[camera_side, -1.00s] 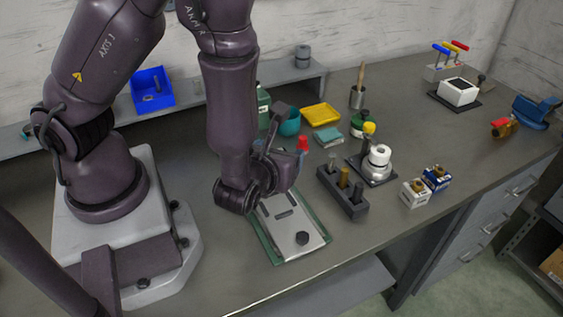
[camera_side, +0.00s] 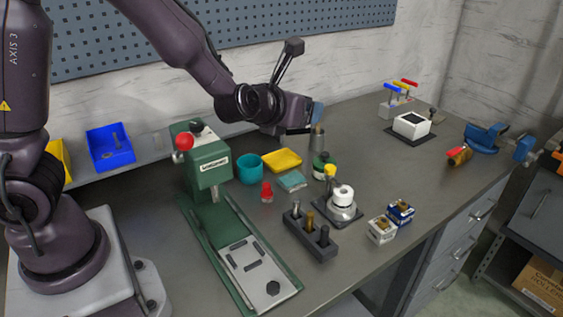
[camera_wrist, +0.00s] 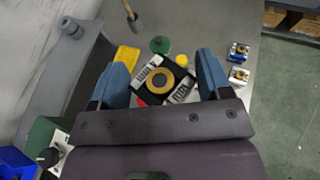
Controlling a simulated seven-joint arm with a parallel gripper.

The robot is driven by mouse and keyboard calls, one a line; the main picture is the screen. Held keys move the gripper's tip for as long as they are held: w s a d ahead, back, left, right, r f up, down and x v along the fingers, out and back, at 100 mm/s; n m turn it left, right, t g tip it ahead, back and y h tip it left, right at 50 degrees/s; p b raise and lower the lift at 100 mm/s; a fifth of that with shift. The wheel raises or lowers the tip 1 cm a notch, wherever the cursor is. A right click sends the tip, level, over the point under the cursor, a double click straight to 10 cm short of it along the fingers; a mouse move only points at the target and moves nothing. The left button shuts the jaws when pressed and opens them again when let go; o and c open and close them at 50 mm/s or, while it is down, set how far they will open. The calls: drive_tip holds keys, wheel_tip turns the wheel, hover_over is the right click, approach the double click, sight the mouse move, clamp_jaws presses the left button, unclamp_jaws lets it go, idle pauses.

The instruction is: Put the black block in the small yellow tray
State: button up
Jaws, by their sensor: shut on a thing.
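My gripper (camera_side: 312,118) is raised above the back of the bench, right of the green press. In the wrist view my gripper (camera_wrist: 163,82) has its two blue fingers on either side of a black block (camera_wrist: 164,80) with a brown ring on its face and pale marked sides. It is shut on this block; in the side view the block is mostly hidden by the gripper. The small yellow tray (camera_side: 282,160) lies on the bench below and left of my gripper. In the wrist view the yellow tray (camera_wrist: 126,57) is partly covered by the left finger.
The green press (camera_side: 205,160) with a red knob stands left of the tray. A teal cup (camera_side: 249,168), a teal block (camera_side: 291,181) and a red piece (camera_side: 266,191) are close by. A tall-handled pot (camera_side: 317,140) and green jar (camera_side: 322,163) stand right of the tray.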

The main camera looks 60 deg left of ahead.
drive_tip(key=w+a+f+n+g+y, duration=0.25)
drive_tip(key=w+a+f, duration=0.25)
drive_tip(key=a, duration=0.3)
drive_tip(key=n+g+y, duration=0.5)
drive_tip(key=n, duration=0.2)
hover_over(282, 161)
wheel_tip(282, 161, down, 10)
wheel_tip(282, 161, down, 10)
drive_tip(key=shift+a+r, duration=0.1)
drive_tip(key=o, duration=1.1)
drive_tip(key=shift+f, duration=0.2)
drive_tip(key=shift+o, duration=0.2)
drive_tip(key=shift+r, duration=0.1)
